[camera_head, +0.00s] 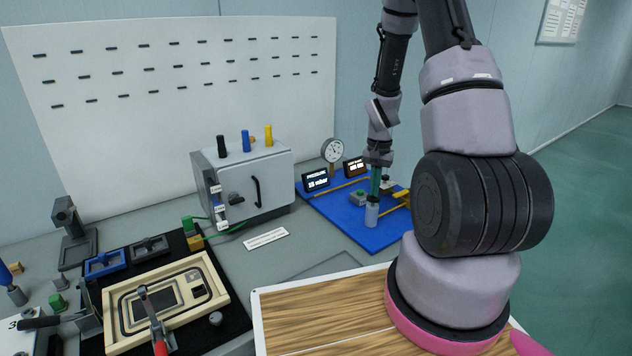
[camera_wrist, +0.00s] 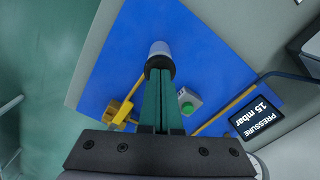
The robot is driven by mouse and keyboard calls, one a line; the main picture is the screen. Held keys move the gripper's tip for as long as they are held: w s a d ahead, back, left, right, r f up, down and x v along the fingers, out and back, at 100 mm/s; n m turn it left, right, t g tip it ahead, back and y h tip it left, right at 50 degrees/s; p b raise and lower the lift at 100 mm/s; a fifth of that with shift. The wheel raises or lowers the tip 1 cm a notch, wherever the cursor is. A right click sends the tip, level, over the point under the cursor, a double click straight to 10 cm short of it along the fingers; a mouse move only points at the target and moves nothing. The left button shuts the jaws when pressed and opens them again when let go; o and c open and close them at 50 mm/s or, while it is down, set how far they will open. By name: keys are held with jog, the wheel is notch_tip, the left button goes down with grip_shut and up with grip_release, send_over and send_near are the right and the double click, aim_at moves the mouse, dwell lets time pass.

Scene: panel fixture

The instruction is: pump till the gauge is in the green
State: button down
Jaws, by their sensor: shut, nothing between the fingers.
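The round gauge (camera_head: 332,150) stands on a post at the back of the blue board (camera_head: 338,214); its needle and any green zone are too small to read. A display (camera_head: 317,180) in front of it reads PRESSURE 15 mbar, also legible upside down in the wrist view (camera_wrist: 258,117). A pale upright cylinder (camera_head: 372,216), likely the pump, stands at the board's front; it also shows in the wrist view (camera_wrist: 159,48). My gripper (camera_head: 374,195) is shut and empty, pointing down. Its teal fingertips (camera_wrist: 159,74) are at the cylinder's dark top, seemingly touching; they hide part of it.
A grey box with a green button (camera_wrist: 188,102) and yellow fittings (camera_wrist: 118,110) sit close beside the cylinder. A second display (camera_head: 354,166) stands by the gauge. A grey cabinet (camera_head: 243,183) is left of the board. A wood-topped surface (camera_head: 320,318) lies in front.

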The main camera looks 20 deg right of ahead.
jog(key=shift+r, duration=2.7)
jog(key=shift+f, duration=0.1)
dwell(0.4)
dwell(0.5)
dwell(1.8)
dwell(0.5)
jog(key=shift+r, duration=2.6)
